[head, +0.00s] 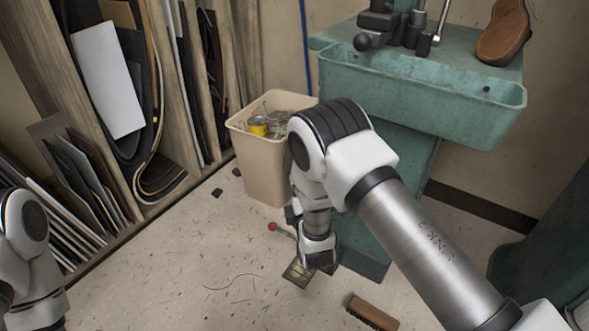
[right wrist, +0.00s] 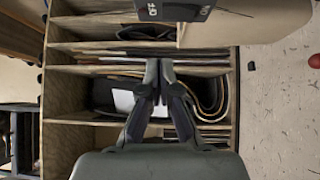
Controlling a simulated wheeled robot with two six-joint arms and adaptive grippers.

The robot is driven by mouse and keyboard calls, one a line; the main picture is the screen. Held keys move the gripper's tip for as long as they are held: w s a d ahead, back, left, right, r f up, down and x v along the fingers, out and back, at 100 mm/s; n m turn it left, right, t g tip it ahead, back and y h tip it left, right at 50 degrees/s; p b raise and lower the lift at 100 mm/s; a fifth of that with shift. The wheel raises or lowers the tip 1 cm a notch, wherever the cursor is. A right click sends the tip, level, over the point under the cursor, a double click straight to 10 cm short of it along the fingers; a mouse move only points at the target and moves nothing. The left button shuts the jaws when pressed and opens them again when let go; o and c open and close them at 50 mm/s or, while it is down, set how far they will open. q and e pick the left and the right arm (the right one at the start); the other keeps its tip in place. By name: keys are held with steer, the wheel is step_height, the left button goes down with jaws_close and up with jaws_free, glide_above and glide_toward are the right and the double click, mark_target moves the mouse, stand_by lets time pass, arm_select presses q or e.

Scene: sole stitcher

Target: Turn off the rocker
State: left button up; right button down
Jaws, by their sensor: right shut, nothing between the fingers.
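A dark box (right wrist: 178,12) with white OFF and ON lettering shows at the top edge of the right wrist view, partly cut off. The rocker itself is not clearly visible there, and I cannot make it out in the head view. My right gripper (right wrist: 158,66) is shut and empty, with its fingertips pictured just below the dark box. I see no clear contact between them. In the head view my right arm reaches down in front of the green machine (head: 390,185), and its fingertips are hard to make out. Only part of my left arm shows at the left edge; its gripper is out of view.
A cream bin (head: 262,165) with scraps stands beside the machine. A wooden rack (head: 170,75) of sheets is at left. A green tray (head: 425,92) juts out above. A brush (head: 372,313) lies on the floor, and a red ball (head: 272,227) is near my right arm.

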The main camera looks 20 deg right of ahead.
arm_select(q)
step_height(320, 180, up, 2)
steer(key=shift+r+p, duration=0.15)
steer(key=shift+p, duration=0.55)
arm_select(e)
steer(key=s, duration=0.5)
steer(key=shift+s+a+r, duration=0.2)
steer(key=shift+a+r, duration=0.05)
steer(key=shift+a, duration=0.1)
